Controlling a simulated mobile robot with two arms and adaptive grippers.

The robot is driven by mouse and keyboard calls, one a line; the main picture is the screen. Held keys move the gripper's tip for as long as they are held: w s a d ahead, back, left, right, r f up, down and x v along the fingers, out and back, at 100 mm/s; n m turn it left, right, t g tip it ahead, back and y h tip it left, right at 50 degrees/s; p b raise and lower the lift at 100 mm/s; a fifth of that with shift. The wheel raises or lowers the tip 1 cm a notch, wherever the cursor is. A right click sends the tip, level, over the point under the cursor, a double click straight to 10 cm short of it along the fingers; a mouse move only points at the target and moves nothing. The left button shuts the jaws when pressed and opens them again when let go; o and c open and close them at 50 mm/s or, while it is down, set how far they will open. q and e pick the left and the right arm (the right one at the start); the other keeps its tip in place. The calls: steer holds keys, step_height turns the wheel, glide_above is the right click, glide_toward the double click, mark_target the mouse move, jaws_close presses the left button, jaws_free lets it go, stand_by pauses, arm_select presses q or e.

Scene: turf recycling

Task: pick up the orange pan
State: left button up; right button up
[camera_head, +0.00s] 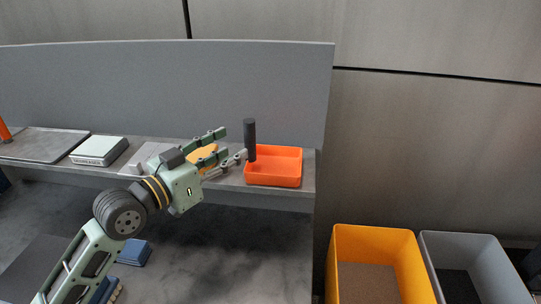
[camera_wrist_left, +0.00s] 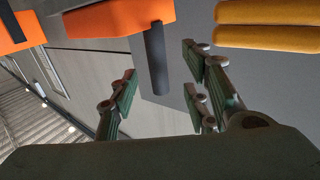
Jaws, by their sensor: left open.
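The orange pan (camera_head: 286,166) is a shallow rectangular tray near the right end of the grey shelf. Its dark cylindrical handle (camera_head: 250,138) stands upright at the pan's left side. My left gripper (camera_head: 231,144) is open and empty just left of the handle, its fingers pointing toward it. In the left wrist view, the orange pan (camera_wrist_left: 118,18) is at the top and its dark handle (camera_wrist_left: 156,62) shows in the gap between the spread fingers of my left gripper (camera_wrist_left: 160,88). I cannot tell whether any finger touches the handle. My right gripper is not in view.
A yellow object (camera_head: 203,153) lies on the shelf (camera_head: 285,192), partly hidden behind my left gripper. A white box (camera_head: 98,150) stands farther left. A grey panel (camera_head: 230,85) rises behind. A yellow bin (camera_head: 375,236) and a grey bin (camera_head: 468,246) are at lower right.

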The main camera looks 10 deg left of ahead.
mark_target(245, 141)
arm_select(q)
steer(key=shift+w+d+r+p, duration=0.25)
steer(key=shift+w+d+p, duration=0.25)
steer(key=shift+w, duration=0.1)
steer(key=shift+w+d+r+p, duration=0.2)
steer(key=shift+w+d+p, duration=0.2)
steer(key=shift+w+d, duration=0.15)
steer(key=p+x, duration=0.1)
steer(key=x, duration=0.2)
steer(key=shift+w+f, duration=0.2)
steer(key=shift+w, duration=0.05)
steer(key=shift+w+d+f, duration=0.1)
steer(key=shift+d+f, duration=0.05)
steer(key=shift+d, duration=0.05)
steer(key=c, duration=1.1)
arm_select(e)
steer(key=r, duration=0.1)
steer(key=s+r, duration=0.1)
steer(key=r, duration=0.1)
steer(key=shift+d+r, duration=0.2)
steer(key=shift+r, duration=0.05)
arm_select(q)
steer(key=shift+a, duration=0.1)
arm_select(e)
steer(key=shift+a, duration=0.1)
